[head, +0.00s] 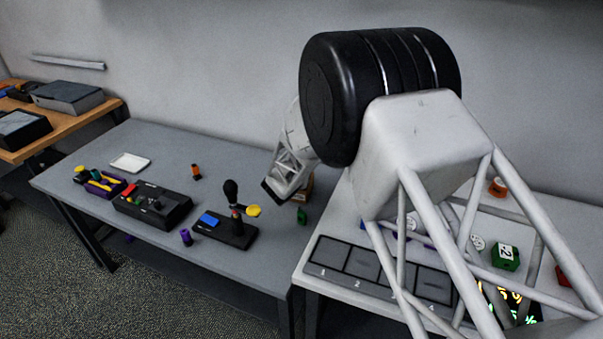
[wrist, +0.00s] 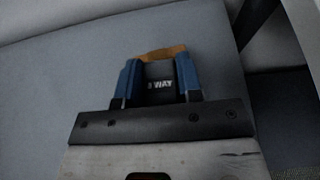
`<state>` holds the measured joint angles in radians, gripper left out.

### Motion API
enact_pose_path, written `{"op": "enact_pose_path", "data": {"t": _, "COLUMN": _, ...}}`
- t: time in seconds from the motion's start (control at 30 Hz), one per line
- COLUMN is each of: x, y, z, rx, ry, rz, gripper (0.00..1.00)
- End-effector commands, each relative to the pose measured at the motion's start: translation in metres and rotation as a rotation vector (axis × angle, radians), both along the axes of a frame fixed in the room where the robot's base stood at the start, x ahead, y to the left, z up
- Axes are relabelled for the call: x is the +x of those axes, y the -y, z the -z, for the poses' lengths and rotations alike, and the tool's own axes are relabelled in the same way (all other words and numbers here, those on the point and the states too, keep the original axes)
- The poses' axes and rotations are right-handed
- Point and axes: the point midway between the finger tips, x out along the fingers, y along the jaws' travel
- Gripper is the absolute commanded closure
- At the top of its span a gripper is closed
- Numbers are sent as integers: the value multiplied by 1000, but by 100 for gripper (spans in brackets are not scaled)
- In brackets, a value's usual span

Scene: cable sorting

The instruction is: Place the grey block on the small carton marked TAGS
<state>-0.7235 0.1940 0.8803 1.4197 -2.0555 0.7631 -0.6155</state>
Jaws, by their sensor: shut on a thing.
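My gripper (wrist: 158,72) has blue fingers and is shut on the grey block (wrist: 159,88), a dark block with white lettering that seems to read "8 WAY". A brown cardboard-coloured piece (wrist: 165,53) shows just beyond the block in the wrist view. It looks like part of the small carton, but no TAGS marking is visible. I cannot tell whether the block touches it. In the head view a bit of brown carton (head: 307,187) shows beside my arm, mostly hidden by it. The block and fingertips are not clear there.
On the grey table (head: 150,225) stand a joystick unit (head: 232,225), a black box with buttons (head: 152,205), a white tray (head: 130,162) and a small green item (head: 301,215) near the carton. A second table with numbered squares (head: 345,262) is at the right.

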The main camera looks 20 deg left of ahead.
Motion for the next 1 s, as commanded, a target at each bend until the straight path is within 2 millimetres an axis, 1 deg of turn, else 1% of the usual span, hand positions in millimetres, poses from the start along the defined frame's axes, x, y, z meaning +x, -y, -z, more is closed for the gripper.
{"op": "enact_pose_path", "data": {"t": 0.3, "x": 0, "y": 0, "z": 3, "rx": -1, "ry": 0, "rz": 0, "gripper": 90}}
{"op": "enact_pose_path", "data": {"t": 0.33, "x": 0, "y": 0, "z": 3, "rx": 0, "ry": 0, "rz": 0, "gripper": 62}}
{"op": "enact_pose_path", "data": {"t": 0.47, "x": 0, "y": 0, "z": 3, "rx": 0, "ry": 0, "rz": 0, "gripper": 42}}
{"op": "enact_pose_path", "data": {"t": 0.77, "x": 0, "y": 0, "z": 3, "rx": 0, "ry": 0, "rz": 0, "gripper": 41}}
{"op": "enact_pose_path", "data": {"t": 0.9, "x": 0, "y": 0, "z": -1, "rx": 0, "ry": 0, "rz": 0, "gripper": 41}}
{"op": "enact_pose_path", "data": {"t": 1.0, "x": -5, "y": 0, "z": -2, "rx": -1, "ry": -1, "rz": -1, "gripper": 41}}
